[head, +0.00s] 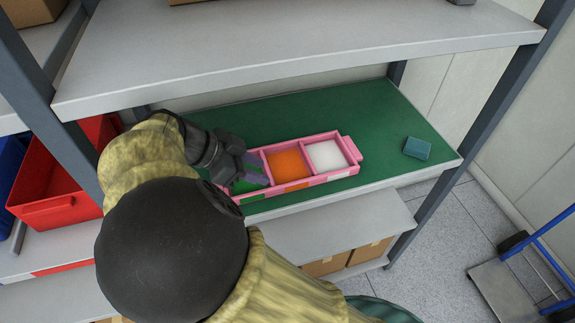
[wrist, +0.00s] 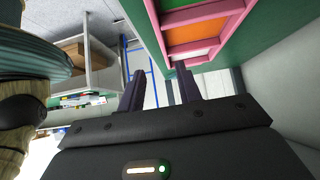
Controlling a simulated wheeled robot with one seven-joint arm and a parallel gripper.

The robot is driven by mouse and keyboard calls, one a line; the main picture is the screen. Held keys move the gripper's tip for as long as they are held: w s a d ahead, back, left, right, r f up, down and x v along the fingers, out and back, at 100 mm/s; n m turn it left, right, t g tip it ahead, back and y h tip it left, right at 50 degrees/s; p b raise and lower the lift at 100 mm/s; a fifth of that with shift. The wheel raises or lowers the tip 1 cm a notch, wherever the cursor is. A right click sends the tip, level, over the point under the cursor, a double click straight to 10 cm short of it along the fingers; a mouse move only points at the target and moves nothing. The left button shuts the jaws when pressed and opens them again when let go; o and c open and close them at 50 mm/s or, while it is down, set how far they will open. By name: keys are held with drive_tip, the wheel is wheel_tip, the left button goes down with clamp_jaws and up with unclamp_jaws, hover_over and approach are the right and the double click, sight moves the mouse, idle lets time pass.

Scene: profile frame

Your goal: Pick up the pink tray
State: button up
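The pink tray (head: 318,180) lies on a green-topped shelf. It has three compartments, with green, orange and white in them from left to right, and a pink tab at its right end. My gripper (head: 254,168) is at the tray's left end, its fingers overlapping the green compartment in the head view. In the wrist view, my gripper (wrist: 160,74) has its two dark fingers apart with nothing between them. The tray (wrist: 226,22) is at the upper right there, close to the right fingertip. Whether they touch I cannot tell. My arm hides part of the tray's left end.
A teal block (head: 417,148) lies on the green surface (head: 388,110) right of the tray. A red bin (head: 58,185) is at the left. Green surface behind the tray is clear.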

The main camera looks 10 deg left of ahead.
sight(295, 182)
drive_tip(key=x, duration=0.6)
drive_tip(key=shift+w+d+f, duration=0.1)
drive_tip(key=shift+w+f, duration=0.05)
drive_tip(key=shift+f, duration=0.05)
drive_tip(key=shift+x, duration=2.65)
drive_tip(key=shift+w+r, duration=0.1)
clamp_jaws()
